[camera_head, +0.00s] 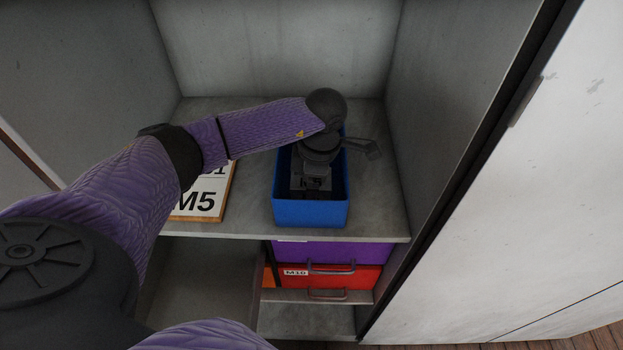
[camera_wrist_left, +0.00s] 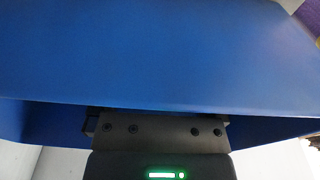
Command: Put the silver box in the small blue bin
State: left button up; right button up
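The small blue bin (camera_head: 310,213) stands on the cabinet shelf in the head view. My left gripper (camera_head: 311,184) points down over and into the bin, and my wrist covers much of the opening. In the left wrist view, a blue wall of the bin (camera_wrist_left: 160,55) fills most of the picture, close in front of my gripper's body (camera_wrist_left: 160,132). The left fingertips are hidden, so I cannot tell whether they are open or shut. I cannot make out the silver box in either view. My right gripper is not in view.
A sign reading M5 (camera_head: 199,203) lies left of the bin, partly behind my arm. The cabinet's right wall (camera_head: 440,120) is close to the bin. Below the shelf (camera_head: 375,222) are a purple drawer (camera_head: 330,252) and a red drawer (camera_head: 345,279) with handles.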

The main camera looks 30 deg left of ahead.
pick_arm(q)
jog(key=shift+r, duration=0.2)
notch_tip(320, 180, up, 12)
jog(key=d+p, duration=0.1)
jog(key=p, duration=0.1)
jog(key=shift+w, duration=0.4)
jog(key=shift+d+f, duration=0.1)
jog(key=shift+d, duration=0.05)
